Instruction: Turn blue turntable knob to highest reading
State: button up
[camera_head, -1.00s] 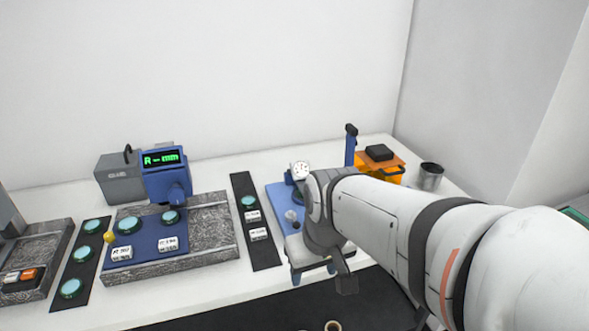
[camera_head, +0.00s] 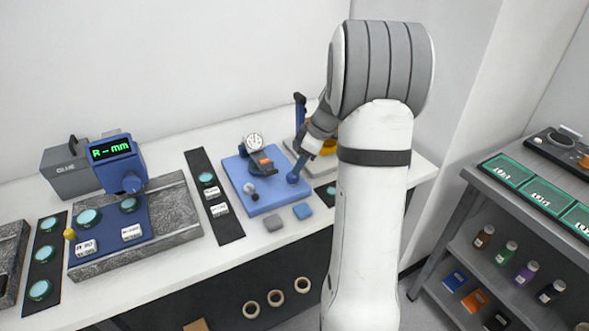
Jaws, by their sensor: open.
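A blue plate (camera_head: 238,172) on the bench carries a round white dial gauge (camera_head: 254,141), an orange block (camera_head: 263,162) and a small pale ball-shaped knob (camera_head: 250,188). A blue rounded part (camera_head: 293,178) shows at the plate's right edge; I cannot tell whether it is the turntable knob or part of my gripper. My gripper (camera_head: 303,160) is at the plate's right side, small and partly hidden by my arm. It is open, with nothing visible held. The dial reading is too small to read.
A blue post (camera_head: 299,108) stands close behind my gripper. A blue display instrument (camera_head: 110,152) stands left. A shelf unit (camera_head: 500,250) stands right, beyond a floor gap.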

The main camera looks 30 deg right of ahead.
aim_at(293, 179)
jog(key=x, duration=0.5)
jog(key=shift+a+f+p, duration=0.1)
jog(key=shift+f+p, duration=0.25)
jog(key=shift+f, duration=0.05)
jog(key=shift+c, duration=0.4)
jog(key=c, duration=0.9)
